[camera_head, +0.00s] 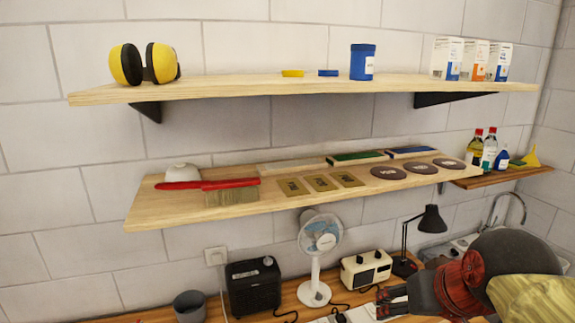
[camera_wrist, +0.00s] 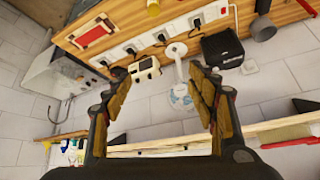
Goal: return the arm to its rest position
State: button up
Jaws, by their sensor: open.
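My gripper (camera_head: 388,300) is at the lower right of the head view, in front of the bench and below the lower shelf. My arm comes in from the right edge of the picture. In the wrist view my gripper (camera_wrist: 160,75) has its two padded fingers spread wide, with nothing between them. Beyond the gap, the white fan (camera_wrist: 178,75) and the cream box with dark knobs (camera_wrist: 145,70) show upside down, apart from the fingers.
The bench holds a black heater (camera_head: 253,288), a fan (camera_head: 315,250), a cream box (camera_head: 366,270) and a black lamp (camera_head: 430,222). Above are the lower shelf (camera_head: 150,213) with packets and discs, and the upper shelf (camera_head: 220,90) with yellow earmuffs (camera_head: 163,63).

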jog(key=s+f+b, duration=0.3)
jog(key=f+b, duration=0.1)
jog(key=f, duration=0.5)
jog(key=s+a+f+g+b, duration=0.1)
jog(key=s+f+b, duration=0.3)
jog(key=f, duration=0.5)
jog(key=s+a+f+n+b, duration=0.1)
jog(key=s+f+b, duration=0.3)
jog(key=f, duration=0.5)
jog(key=shift+a+f+b, duration=0.15)
jog(key=shift+f+b, duration=0.05)
jog(key=shift+b, duration=0.9)
